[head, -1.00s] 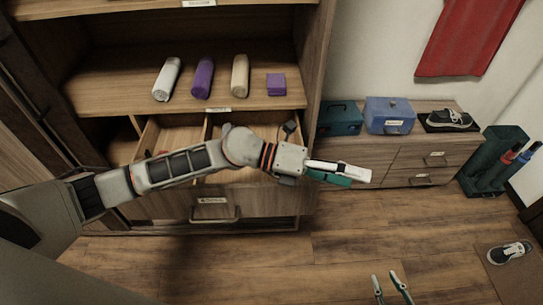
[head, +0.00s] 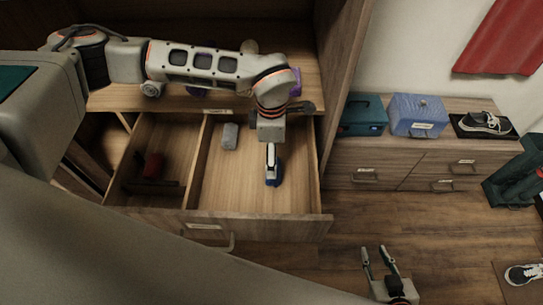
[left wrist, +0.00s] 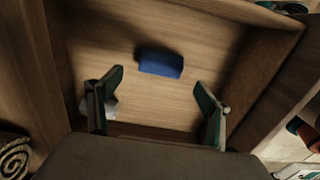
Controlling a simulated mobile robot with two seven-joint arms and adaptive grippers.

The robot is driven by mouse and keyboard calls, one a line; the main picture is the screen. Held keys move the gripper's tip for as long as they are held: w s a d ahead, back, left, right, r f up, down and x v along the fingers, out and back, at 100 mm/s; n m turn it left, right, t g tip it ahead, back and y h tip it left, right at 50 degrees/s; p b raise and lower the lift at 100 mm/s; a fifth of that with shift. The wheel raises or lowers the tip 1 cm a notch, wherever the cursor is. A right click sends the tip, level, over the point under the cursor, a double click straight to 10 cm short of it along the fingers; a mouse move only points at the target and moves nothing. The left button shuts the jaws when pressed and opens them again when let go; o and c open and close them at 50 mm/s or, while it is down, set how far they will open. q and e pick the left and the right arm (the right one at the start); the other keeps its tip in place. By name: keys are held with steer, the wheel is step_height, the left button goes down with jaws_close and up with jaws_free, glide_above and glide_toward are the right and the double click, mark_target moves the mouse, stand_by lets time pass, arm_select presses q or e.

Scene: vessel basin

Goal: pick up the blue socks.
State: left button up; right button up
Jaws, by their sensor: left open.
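The blue socks (left wrist: 160,64), a dark blue roll, lie on the floor of the open drawer's right compartment. In the head view the blue socks (head: 279,173) are partly hidden behind my left gripper (head: 272,180), which points down into that compartment. In the left wrist view my left gripper (left wrist: 159,85) is open and empty. Its fingers are wide apart, with the socks ahead and roughly midway between them, apart from both. My right gripper (head: 377,250) is low in the head view, open and empty, in front of the drawer.
The drawer (head: 260,228) has a divider and raised walls around the left gripper. A grey roll (head: 230,136) lies in the same compartment, and a red item (head: 153,166) in the left one. A shelf is above. A low cabinet (head: 430,160) with boxes stands at right.

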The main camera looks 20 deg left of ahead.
arm_select(q)
steer(key=shift+f, duration=0.35)
steer(key=shift+s+f, duration=0.25)
steer(key=shift+f, duration=0.95)
steer(key=shift+w+d+f, duration=0.1)
steer(key=shift+f, duration=1.1)
steer(key=shift+w+f, duration=0.1)
steer(key=shift+f, duration=1.05)
steer(key=c, duration=1)
